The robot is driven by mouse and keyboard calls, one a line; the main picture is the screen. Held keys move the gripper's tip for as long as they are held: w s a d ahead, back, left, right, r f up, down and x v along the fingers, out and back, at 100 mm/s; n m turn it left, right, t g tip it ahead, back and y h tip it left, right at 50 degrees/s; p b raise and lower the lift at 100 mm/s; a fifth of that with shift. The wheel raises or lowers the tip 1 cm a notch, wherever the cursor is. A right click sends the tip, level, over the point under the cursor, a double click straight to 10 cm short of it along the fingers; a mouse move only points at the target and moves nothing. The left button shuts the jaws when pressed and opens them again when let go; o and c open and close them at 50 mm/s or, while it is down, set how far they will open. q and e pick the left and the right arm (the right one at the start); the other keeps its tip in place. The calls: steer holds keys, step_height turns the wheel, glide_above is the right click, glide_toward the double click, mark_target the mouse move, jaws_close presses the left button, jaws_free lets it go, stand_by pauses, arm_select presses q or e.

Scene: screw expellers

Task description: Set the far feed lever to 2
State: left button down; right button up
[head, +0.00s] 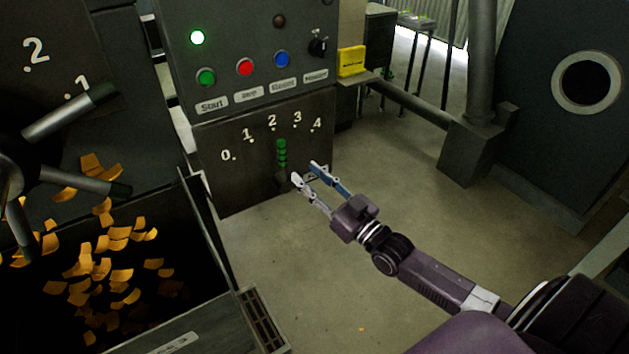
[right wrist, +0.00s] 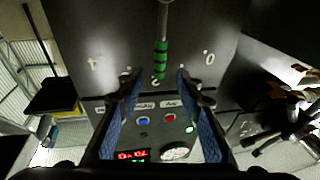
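The far feed lever (head: 282,155) has a green ribbed grip and stands nearly upright on a dark panel (head: 222,180) marked 0 to 4. Its tip points up close to the 2 mark (head: 272,121). In the right wrist view, which is upside down, the grip (right wrist: 161,60) also points at the 2, partly covered there. My right gripper (head: 306,172) is open and empty, just to the right of the lever's lower part in the head view. In the right wrist view its fingers (right wrist: 157,90) are spread either side of the grip's line, apart from it. My left gripper is not in view.
Above the panel is a control box (head: 245,50) with green, red and blue buttons and a knob. At left, a spoked dark handle (head: 70,112) stands over a bin with orange flakes (head: 100,260). Open floor (head: 400,190) lies to the right.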

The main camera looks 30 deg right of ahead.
steer(key=shift+v, duration=0.85)
steer(key=s+d+f+g+h, duration=0.1)
steer(key=s+f+g, duration=0.25)
steer(key=f, duration=0.85)
steer(key=s+d+f+m+g+h, duration=0.15)
steer(key=s+f, duration=0.25)
steer(key=f, duration=0.8)
steer(key=s+f+g+h, duration=0.2)
steer(key=s+f+g, duration=0.15)
steer(key=f, duration=0.85)
steer(key=s+a+f+g, duration=0.2)
steer(key=s+f+g, duration=0.1)
steer(key=s+f, duration=0.65)
steer(key=s+a+f+g, duration=0.2)
steer(key=s+f+g, duration=0.1)
steer(key=s+f, duration=0.6)
steer(key=s+a+f+g, duration=0.2)
steer(key=s+a, duration=0.1)
steer(key=s, duration=0.6)
steer(key=s+a+f+n+g, duration=0.1)
steer(key=s+a+f+g, duration=0.1)
steer(key=s, duration=0.8)
steer(key=shift+s+a+f, duration=0.25)
steer(key=shift+a+f, duration=0.25)
